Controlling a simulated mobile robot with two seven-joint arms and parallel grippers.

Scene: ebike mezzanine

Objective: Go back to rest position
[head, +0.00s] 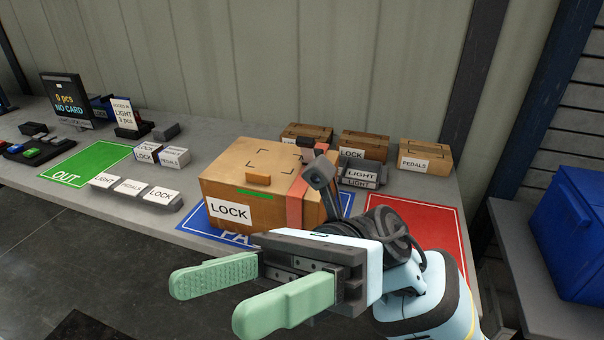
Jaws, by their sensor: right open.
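My right gripper (243,291) comes in from the lower right in the head view. Its two green fingers are apart with nothing between them. It hangs in front of the table's front edge, nearer to me than the large cardboard box labelled LOCK (250,192). That box sits closed on the blue mat (205,233), and my right arm hides part of its right side. My left gripper is not in view.
The grey table (80,195) bears a green OUT mat (88,163), a red mat (422,222) and several labelled small boxes, such as a PEDALS box (426,156). A display (66,101) stands at the left. A blue bin (568,235) is at the right.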

